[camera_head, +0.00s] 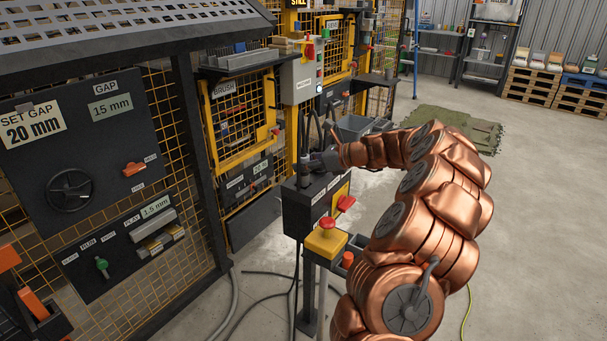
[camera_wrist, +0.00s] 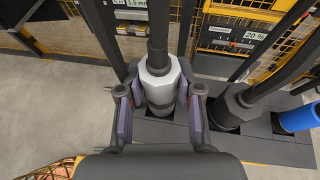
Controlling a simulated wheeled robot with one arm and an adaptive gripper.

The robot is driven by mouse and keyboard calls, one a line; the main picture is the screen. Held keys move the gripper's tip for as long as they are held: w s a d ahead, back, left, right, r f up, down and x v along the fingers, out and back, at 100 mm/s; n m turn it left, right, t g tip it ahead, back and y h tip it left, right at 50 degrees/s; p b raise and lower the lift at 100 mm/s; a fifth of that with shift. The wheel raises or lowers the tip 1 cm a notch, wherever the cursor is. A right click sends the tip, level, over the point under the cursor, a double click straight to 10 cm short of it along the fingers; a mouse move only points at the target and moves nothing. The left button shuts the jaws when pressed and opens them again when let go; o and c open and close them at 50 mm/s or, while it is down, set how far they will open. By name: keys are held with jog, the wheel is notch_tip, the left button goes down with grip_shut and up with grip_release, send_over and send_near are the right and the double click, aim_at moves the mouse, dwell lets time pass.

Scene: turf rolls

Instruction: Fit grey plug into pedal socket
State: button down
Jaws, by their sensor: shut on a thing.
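My gripper (camera_wrist: 160,112) is shut on the grey plug (camera_wrist: 158,78), with purple pads on both sides of it. The plug has a light grey collar and a thick dark cable rising from its top. It stands roughly upright over the dark socket box (camera_wrist: 270,150). In the head view my gripper (camera_head: 318,162) is at the top of the socket box (camera_head: 296,215), and the plug is hard to make out.
A black plug (camera_wrist: 232,108) and a blue plug (camera_wrist: 299,118) stand right of the grey one, with cables close by. A yellow box with a red button (camera_head: 326,238) sits below the socket box. Yellow mesh fencing stands behind; open floor lies to the right.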

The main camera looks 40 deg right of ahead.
aim_at(304, 174)
jog(key=shift+w+a+f, duration=0.1)
jog(key=shift+f, duration=1.7)
jog(key=shift+f, duration=0.1)
jog(key=c, duration=0.8)
grip_release()
jog(key=shift+o, duration=0.2)
jog(key=v, duration=1.2)
